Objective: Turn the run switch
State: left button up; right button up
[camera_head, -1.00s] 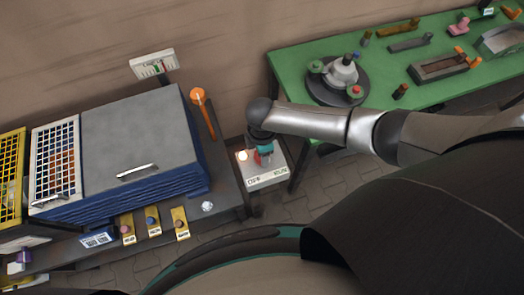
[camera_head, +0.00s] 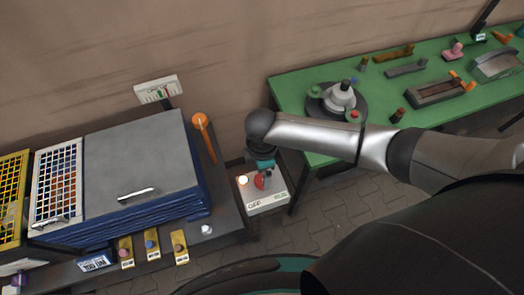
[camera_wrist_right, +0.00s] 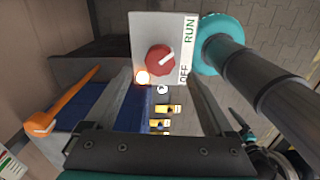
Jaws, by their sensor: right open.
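The run switch is a red round knob (camera_wrist_right: 160,58) with a white pointer mark on a white panel (camera_wrist_right: 145,30) lettered RUN and OFF. The mark slants up and right, roughly between the two words. In the head view the knob (camera_head: 260,181) shows just below my right gripper (camera_head: 262,168), above the white switch box (camera_head: 268,203). In the wrist view my right gripper (camera_wrist_right: 161,78) is open, its fingers to either side of the knob with gaps. Whether the fingertips reach knob depth I cannot tell. My left gripper is not in view.
A lit lamp (camera_head: 243,181) sits beside the knob. Left of the box stands a grey-lidded blue cabinet (camera_head: 140,155) with an orange lever (camera_head: 205,137) at its edge. A green table (camera_head: 310,90) with parts stands right. Tiled floor is below.

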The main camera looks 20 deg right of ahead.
aim_at(261, 179)
notch_tip(261, 179, up, 10)
jog(key=shift+f, duration=0.2)
jog(key=shift+a, duration=0.1)
dwell(0.5)
